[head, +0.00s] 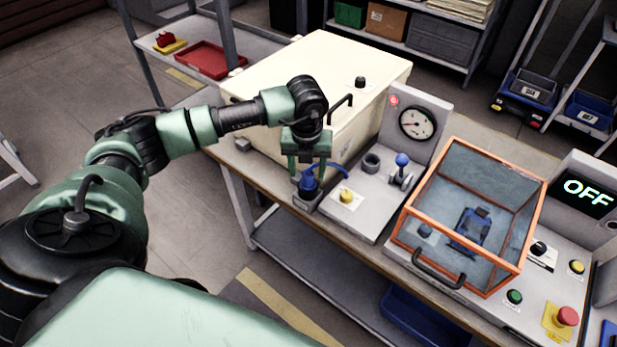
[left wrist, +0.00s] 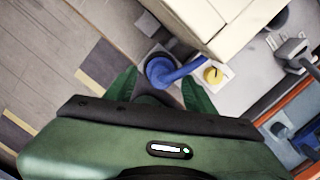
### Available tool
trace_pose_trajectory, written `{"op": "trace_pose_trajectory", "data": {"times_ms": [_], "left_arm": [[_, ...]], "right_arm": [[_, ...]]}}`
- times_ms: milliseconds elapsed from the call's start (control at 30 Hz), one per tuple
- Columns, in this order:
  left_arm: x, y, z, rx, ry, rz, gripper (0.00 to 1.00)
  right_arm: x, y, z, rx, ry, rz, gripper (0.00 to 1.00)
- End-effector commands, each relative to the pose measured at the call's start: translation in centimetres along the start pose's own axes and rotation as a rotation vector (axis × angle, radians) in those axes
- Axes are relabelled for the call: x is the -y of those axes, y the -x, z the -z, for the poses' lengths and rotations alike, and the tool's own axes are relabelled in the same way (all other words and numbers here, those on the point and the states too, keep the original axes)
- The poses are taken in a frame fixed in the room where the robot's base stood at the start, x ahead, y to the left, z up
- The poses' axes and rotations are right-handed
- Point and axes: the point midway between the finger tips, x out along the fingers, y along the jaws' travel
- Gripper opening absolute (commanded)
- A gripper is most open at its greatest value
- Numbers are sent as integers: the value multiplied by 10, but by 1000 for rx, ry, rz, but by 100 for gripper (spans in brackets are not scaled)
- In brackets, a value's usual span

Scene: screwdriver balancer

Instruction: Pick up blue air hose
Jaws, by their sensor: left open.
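The blue air hose (head: 309,182) stands at the front left corner of the grey panel on the bench, with a short blue length reaching right. My left gripper (head: 307,172) is open, pointing down just above the hose, with its green fingers on either side of the hose's upper part. In the left wrist view the hose (left wrist: 163,70) shows beyond and between the two green fingertips (left wrist: 160,88). I cannot tell whether the fingers touch it. My right gripper is not in view.
A cream box (head: 290,85) stands close behind the gripper. On the panel are a yellow knob (head: 347,196), a blue-topped lever (head: 402,160) and a gauge (head: 417,122). An orange-framed clear case (head: 520,235) stands to the right. Left of the bench (head: 240,158) is open floor.

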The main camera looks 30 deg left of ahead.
Motion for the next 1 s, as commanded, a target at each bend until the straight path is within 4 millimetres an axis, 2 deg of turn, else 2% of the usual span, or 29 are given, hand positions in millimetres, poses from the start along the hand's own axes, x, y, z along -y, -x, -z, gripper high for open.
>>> {"op": "trace_pose_trajectory", "data": {"times_ms": [33,200,433,467,633,1000], "left_arm": [[0,-5,0,-3,-1,-2,54],[0,-23,0,-1,0,0,54],[1,-25,0,0,-1,1,54],[1,-25,0,0,-1,1,48],[1,-25,0,0,-1,2,1],[1,-22,-1,1,0,2,0]], "right_arm": [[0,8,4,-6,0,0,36],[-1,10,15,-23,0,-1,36],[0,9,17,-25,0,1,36],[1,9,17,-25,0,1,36],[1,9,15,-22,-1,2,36],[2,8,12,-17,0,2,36]]}}
